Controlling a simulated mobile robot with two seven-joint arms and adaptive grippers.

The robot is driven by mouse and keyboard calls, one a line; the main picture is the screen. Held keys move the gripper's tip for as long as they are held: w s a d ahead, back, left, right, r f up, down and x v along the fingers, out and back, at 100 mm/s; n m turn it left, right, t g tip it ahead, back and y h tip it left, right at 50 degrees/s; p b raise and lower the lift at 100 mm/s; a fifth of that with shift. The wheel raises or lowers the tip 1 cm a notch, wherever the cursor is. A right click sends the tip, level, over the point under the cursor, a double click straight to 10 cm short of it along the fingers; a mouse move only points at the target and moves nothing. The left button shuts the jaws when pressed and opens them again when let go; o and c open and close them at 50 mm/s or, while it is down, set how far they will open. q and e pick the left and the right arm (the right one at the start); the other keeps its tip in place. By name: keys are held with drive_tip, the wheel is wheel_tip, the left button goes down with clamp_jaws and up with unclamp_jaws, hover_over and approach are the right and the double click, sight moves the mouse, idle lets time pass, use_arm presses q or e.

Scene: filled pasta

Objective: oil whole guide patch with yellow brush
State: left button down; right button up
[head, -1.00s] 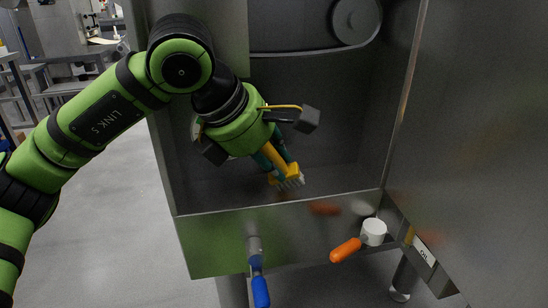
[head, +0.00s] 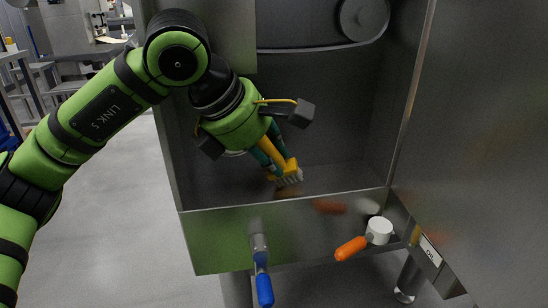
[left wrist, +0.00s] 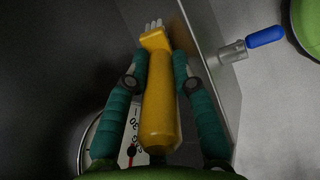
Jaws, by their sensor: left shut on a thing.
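The yellow brush (head: 291,168) is inside the open steel housing, its pale bristles pointing down at the floor behind the front wall. My left gripper (head: 273,146) is shut on its handle. In the left wrist view the yellow handle (left wrist: 160,110) lies between the teal fingers of my left gripper (left wrist: 160,65), with the bristles beyond them. A dim brownish area (head: 287,192) shows just under the bristles; I cannot tell whether it is the guide patch or whether the bristles touch it. My right gripper is not in view.
The housing's front wall (head: 320,222) stands close in front of the brush. A blue-handled lever (head: 264,288) sticks out below it. A white cup-shaped piece with an orange handle (head: 350,248) sits by a holder labelled OIL (head: 430,250). A large steel panel (head: 490,130) closes off the right.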

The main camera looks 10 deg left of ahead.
use_arm(q)
drive_tip(key=shift+w+a, duration=0.2)
drive_tip(key=shift+w, duration=0.3)
